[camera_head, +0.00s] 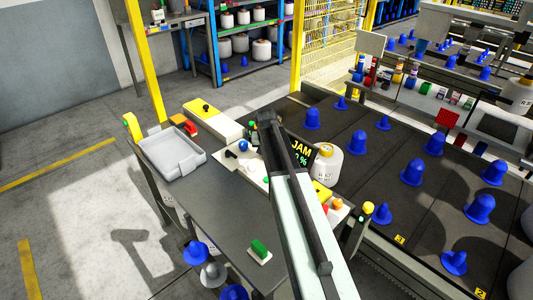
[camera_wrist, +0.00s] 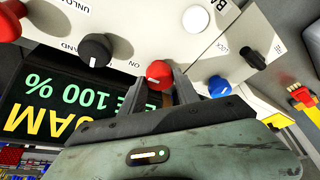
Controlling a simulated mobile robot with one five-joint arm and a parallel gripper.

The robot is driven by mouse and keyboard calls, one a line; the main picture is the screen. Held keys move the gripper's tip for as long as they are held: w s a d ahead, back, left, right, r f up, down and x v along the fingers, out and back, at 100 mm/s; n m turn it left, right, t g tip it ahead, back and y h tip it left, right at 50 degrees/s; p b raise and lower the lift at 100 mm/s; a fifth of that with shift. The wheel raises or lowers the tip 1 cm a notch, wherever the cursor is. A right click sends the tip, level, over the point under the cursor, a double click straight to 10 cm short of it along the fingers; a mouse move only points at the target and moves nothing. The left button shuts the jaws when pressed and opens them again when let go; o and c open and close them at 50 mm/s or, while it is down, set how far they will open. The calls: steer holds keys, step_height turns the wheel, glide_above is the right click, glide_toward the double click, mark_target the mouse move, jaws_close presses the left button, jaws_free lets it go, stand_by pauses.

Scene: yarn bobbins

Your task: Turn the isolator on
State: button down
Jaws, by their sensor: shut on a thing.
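A red rotary knob (camera_wrist: 160,73) stands on the pale control panel (camera_wrist: 150,25), with the printed word ON to its left in the wrist view. No isolator label is readable, but this knob is the one at my gripper (camera_wrist: 175,82). The two grey fingers are shut on the red knob, which shows at their tips. Part of the knob is hidden by a finger, so its exact turn cannot be read. In the head view the panel (camera_head: 252,168) is partly covered by my arm, and the red knob and fingertips are hidden.
Beside it are a blue knob (camera_wrist: 219,86), a black selector near LOCK (camera_wrist: 254,58), a black knob (camera_wrist: 95,48) and a white button (camera_wrist: 196,19). A display (camera_wrist: 50,105) reads JAM and 100 %. A grey tray (camera_head: 172,152) stands left of the panel.

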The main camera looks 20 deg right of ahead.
steer(key=shift+s, duration=0.1)
steer(key=c, duration=0.9)
jaws_free()
steer(key=p+v, duration=0.7)
steer(key=shift+s+r, duration=0.1)
steer(key=shift+r, duration=0.25)
